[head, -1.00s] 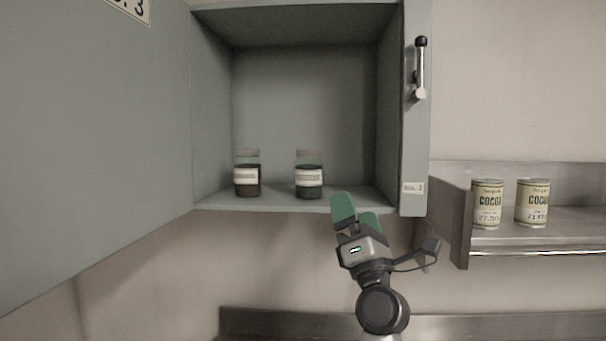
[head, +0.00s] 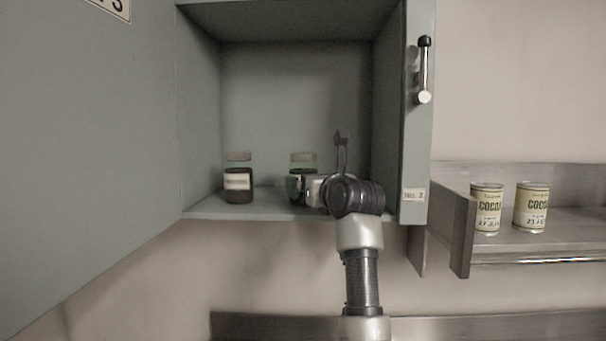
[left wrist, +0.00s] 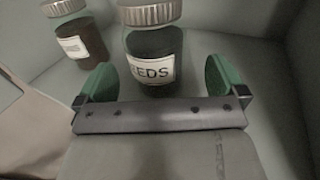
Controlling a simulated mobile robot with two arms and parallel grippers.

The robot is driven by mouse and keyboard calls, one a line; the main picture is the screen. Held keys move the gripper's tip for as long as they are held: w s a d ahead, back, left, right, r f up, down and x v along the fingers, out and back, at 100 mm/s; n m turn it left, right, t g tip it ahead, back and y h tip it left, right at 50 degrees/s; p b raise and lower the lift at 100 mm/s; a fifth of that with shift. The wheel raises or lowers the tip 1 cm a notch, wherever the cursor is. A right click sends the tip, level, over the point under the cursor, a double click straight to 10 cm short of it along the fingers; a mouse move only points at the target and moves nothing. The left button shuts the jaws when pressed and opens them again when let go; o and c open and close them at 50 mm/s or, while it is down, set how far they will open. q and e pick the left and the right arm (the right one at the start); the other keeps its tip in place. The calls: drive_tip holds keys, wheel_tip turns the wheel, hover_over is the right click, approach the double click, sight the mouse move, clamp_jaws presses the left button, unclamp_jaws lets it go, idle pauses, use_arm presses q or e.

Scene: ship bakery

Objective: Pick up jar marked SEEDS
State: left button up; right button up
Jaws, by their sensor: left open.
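The jar marked SEEDS (left wrist: 153,50) stands upright on the cabinet shelf; its label reads "EEDS" in the left wrist view. It has a ridged metal lid and dark contents. In the head view this jar (head: 303,160) is partly hidden by my left arm. My left gripper (left wrist: 159,78) is open, with one green finger to each side of the jar's lower part. Gaps show on both sides, the wider one on the right. A similar second jar (head: 238,184) stands to the left; its label is too blurred to read. My right gripper is not in view.
The grey cabinet (head: 300,100) is open, its door (head: 90,140) swung out at the left. The right cabinet wall stands close to my arm. Two cocoa tins (head: 487,208) stand on a metal shelf (head: 530,243) at the right.

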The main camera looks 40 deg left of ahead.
use_arm(q)
drive_tip(key=shift+w+a+r+p, duration=0.1)
drive_tip(key=shift+a+r+p, duration=0.2)
drive_tip(key=shift+a+p, duration=0.1)
drive_tip(key=p+x, duration=0.1)
drive_tip(key=x, duration=0.1)
drive_tip(key=p+x, duration=0.2)
drive_tip(key=shift+s+a+r, duration=0.1)
drive_tip(key=shift+s+r, duration=0.05)
drive_tip(key=shift+s, duration=0.1)
drive_tip(key=shift+w+a, duration=0.1)
drive_tip(key=shift+a, duration=0.1)
drive_tip(key=shift+d, duration=0.1)
drive_tip(key=shift+d, duration=0.1)
drive_tip(key=shift+c, duration=0.8)
drive_tip(key=c, duration=1)
drive_tip(key=shift+c, duration=0.4)
